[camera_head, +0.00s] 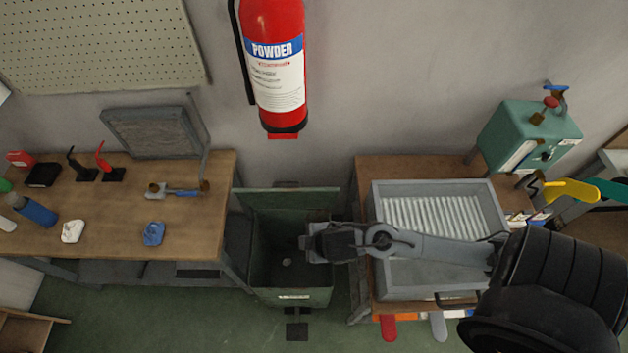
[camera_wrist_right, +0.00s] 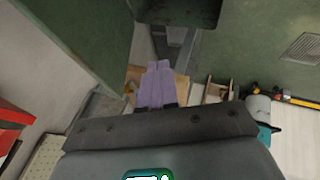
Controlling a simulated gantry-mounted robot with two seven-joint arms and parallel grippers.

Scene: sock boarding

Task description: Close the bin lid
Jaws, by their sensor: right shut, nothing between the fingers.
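The green bin (camera_head: 292,297) stands on the floor between two benches in the head view. Its lid (camera_head: 285,199) is up at the back, by the wall, and the dark interior shows. A small pale round thing (camera_head: 286,262) lies inside. My right gripper (camera_head: 308,243) reaches in from the right, over the right side of the bin opening. It is shut and empty, and it appears apart from the lid. In the right wrist view, green panels fill the upper corners; I cannot tell which is the lid. My left gripper is not in view.
The left wooden bench (camera_head: 110,218) holds tools and small items. The right bench holds a grey tray (camera_head: 440,276) under my right arm. A red fire extinguisher (camera_head: 275,60) hangs above the bin. A dark pedal (camera_head: 297,331) shows on the floor in front of the bin.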

